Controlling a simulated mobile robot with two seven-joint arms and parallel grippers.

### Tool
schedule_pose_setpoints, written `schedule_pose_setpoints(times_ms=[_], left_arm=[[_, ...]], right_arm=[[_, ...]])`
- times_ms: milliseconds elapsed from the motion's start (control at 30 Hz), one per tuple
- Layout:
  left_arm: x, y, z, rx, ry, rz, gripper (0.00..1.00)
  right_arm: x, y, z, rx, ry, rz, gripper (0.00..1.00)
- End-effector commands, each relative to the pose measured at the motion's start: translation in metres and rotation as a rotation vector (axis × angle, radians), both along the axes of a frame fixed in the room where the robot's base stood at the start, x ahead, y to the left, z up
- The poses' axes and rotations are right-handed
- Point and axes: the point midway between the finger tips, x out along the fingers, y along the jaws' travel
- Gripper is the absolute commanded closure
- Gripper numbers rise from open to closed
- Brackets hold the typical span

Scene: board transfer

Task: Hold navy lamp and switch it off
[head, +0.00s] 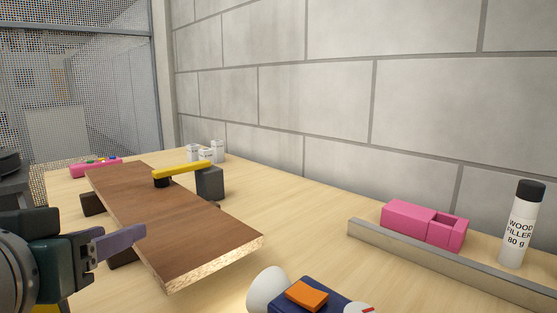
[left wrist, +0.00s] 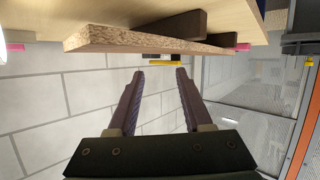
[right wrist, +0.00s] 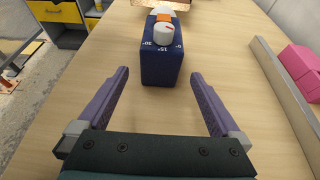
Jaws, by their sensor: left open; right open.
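The navy lamp (head: 334,303) shows at the bottom edge of the head view, partly cut off. It has a white rounded head (head: 266,288) and an orange switch (head: 306,295). The table left of its head looks brightly lit. In the right wrist view the navy lamp (right wrist: 161,68) stands ahead, with a white dial (right wrist: 163,34) marked in degrees on its near end. My right gripper (right wrist: 160,78) is open and empty, its fingers pointing at the lamp, one toward each side. My left gripper (head: 120,243) is open and empty at the left, near the board.
A brown board (head: 175,220) rests on dark blocks, with a yellow-handled clamp (head: 182,171) at its far side. A metal rail (head: 440,262), a pink box (head: 410,219) and a wood filler bottle (head: 521,225) stand to the right, before the block wall.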

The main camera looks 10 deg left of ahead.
Motion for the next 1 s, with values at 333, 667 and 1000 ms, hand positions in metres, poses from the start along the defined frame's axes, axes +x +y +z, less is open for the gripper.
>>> schedule_pose_setpoints(times_ms=[333,667,1000], left_arm=[[0.075,-0.153,0.152,0.187,-0.660,-0.489,0.50],[0.009,-0.331,0.206,0.587,-1.147,-1.296,0.50],[-0.022,-0.318,0.095,1.252,-0.814,-2.284,0.50]], right_arm=[[0.000,0.000,0.000,-0.001,-0.001,0.000,0.00],[0.000,0.000,0.000,-0.001,-0.001,0.000,0.00],[0.000,0.000,0.000,-0.001,-0.001,0.000,0.00]])
